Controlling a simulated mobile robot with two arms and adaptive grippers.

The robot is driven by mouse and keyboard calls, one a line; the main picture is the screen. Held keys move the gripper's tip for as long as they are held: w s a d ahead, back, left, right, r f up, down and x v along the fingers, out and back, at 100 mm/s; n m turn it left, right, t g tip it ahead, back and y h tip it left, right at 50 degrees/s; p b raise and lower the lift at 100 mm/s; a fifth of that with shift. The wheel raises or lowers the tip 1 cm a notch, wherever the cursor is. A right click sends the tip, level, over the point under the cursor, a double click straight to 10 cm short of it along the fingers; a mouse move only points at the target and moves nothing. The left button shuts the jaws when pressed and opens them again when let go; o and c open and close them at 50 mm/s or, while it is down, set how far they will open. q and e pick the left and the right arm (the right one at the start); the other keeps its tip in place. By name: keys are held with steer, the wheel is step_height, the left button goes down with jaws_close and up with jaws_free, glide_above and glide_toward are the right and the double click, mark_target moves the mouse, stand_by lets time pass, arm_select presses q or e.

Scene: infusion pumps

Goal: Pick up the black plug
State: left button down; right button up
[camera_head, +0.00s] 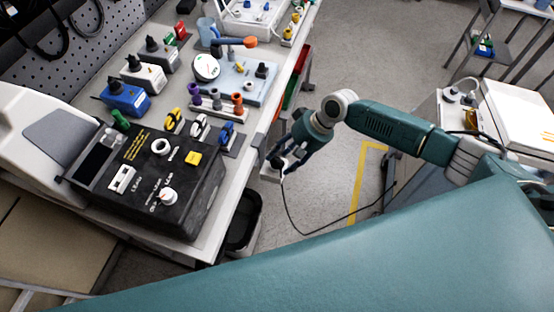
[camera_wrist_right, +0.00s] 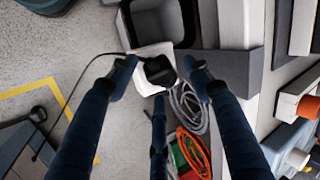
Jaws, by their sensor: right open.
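The black plug (camera_wrist_right: 160,70) sits on a white block (camera_wrist_right: 148,52) in the right wrist view, with a thin black cable leading away to the left. My right gripper (camera_wrist_right: 159,82) is open, with its dark blue fingers on both sides of the plug. A gap shows between the fingers and the plug. In the head view my right gripper (camera_head: 284,160) is just off the right edge of the workbench, above the light block (camera_head: 268,176). The plug is hard to tell from the dark fingers there. My left gripper is not in view.
The workbench (camera_head: 208,238) carries a black control box (camera_head: 145,206), a blue connector box (camera_head: 125,99) and several coloured plugs. A black bin (camera_head: 243,220) stands below its edge. The black cable (camera_head: 290,218) hangs toward the floor. Grey and orange coiled cables (camera_wrist_right: 192,150) lie near the fingers.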

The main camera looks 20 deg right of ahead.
mark_target(283, 161)
steer(key=shift+a+f, duration=0.1)
steer(key=shift+f, duration=0.2)
steer(key=c, duration=1.1)
steer(key=shift+r, duration=0.1)
jaws_close()
steer(key=shift+w+r, duration=0.1)
steer(key=shift+r, duration=0.35)
step_height(283, 161, up, 19)
steer(key=b, duration=0.2)
steer(key=shift+b, duration=0.35)
